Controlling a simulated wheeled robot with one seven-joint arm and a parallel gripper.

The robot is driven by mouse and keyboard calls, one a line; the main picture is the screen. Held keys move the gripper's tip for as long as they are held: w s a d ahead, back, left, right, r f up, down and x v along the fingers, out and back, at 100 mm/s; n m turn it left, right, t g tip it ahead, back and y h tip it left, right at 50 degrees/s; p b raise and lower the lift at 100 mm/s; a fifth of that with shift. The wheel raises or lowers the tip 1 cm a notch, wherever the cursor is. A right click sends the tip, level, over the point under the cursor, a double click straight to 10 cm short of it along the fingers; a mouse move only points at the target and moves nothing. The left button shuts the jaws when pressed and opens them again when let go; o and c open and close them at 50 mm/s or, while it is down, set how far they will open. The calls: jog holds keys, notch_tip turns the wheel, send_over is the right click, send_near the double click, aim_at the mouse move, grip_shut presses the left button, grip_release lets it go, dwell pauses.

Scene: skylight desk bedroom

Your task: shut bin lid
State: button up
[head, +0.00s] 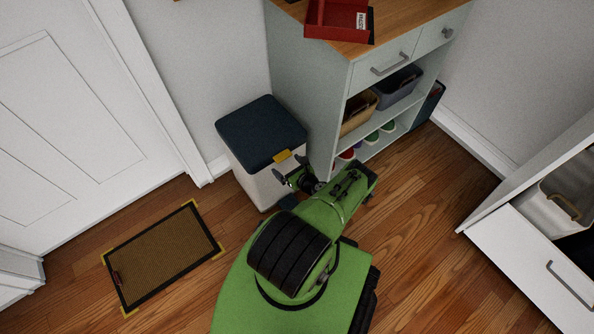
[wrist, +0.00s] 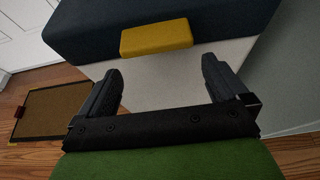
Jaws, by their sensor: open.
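The bin (head: 255,183) is a pale box with a dark blue lid (head: 260,131), standing against the wall beside the cabinet. The lid lies flat over the bin's top and looks closed. A yellow tab (head: 282,156) sits on the lid's front edge; it also shows in the wrist view (wrist: 156,38). My gripper (head: 293,171) is just in front of the bin, below the tab. In the wrist view my gripper (wrist: 160,78) is open and empty, its fingers spread apart toward the bin's pale front (wrist: 165,84). I cannot tell whether the fingers touch the bin.
A pale cabinet (head: 308,86) with a wooden top stands close on the right of the bin, with a red tray (head: 336,18) on it. A brown doormat (head: 163,252) lies on the floor at left by a white door (head: 75,110). A white drawer unit (head: 541,262) stands at far right.

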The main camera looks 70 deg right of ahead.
jog(key=p+v, duration=0.3)
jog(key=v, duration=1)
jog(key=shift+s+a+p, duration=0.25)
jog(key=shift+s+p, duration=0.05)
jog(key=shift+p, duration=0.05)
